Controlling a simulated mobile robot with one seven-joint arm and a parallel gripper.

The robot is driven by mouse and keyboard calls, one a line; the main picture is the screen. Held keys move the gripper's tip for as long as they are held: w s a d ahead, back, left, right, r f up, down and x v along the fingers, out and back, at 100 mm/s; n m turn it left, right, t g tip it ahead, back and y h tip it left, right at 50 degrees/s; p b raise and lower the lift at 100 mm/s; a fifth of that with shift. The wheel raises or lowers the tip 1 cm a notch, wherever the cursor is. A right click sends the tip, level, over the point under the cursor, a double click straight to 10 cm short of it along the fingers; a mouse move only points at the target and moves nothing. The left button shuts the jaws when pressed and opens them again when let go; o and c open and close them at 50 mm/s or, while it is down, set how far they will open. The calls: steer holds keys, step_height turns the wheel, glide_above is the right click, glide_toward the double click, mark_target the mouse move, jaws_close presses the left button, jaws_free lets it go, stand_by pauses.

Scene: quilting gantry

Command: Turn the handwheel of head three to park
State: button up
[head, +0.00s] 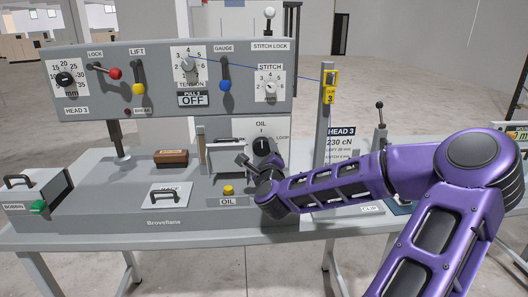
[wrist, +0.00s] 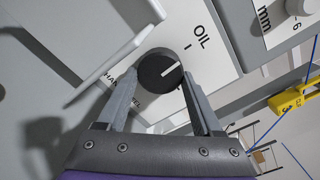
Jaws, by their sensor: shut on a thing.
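The handwheel is a round black knob (wrist: 158,72) with a white pointer line, on a white panel of head three. It also shows in the head view (head: 263,145). Its pointer aims roughly at the OIL mark; LOOP is printed to its right in the head view. The lettering below it is partly covered in the wrist view. I cannot read a PARK mark. My gripper (wrist: 161,80) has one finger on each side of the knob and is shut on it. In the head view my wrist is in front of the lower panel and hides part of it.
Above is the control panel (head: 140,72) with levers and dials. A yellow oil button (head: 228,190), a brown block (head: 171,158) and a handled plate (head: 170,195) are at left. A grey post with a yellow gauge (head: 331,87) stands close at right, with a blue thread.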

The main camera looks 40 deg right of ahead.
steer(key=n, duration=0.2)
steer(key=n+p, duration=0.1)
steer(key=shift+r+n, duration=0.25)
steer(key=shift+n, duration=0.15)
steer(key=n, duration=0.3)
steer(key=shift+n, duration=0.4)
steer(key=n+b, duration=0.1)
steer(key=n, duration=0.3)
steer(key=shift+r+n+b, duration=0.15)
steer(key=shift+n+b, duration=0.3)
steer(key=shift+n, duration=0.6)
steer(key=shift+r+n+b, duration=0.1)
steer(key=shift+n+b, duration=0.3)
steer(key=shift+n, duration=0.65)
steer(key=o, duration=1.4)
steer(key=shift+c, duration=0.2)
steer(key=shift+s+f, duration=0.1)
steer(key=shift+f, duration=0.05)
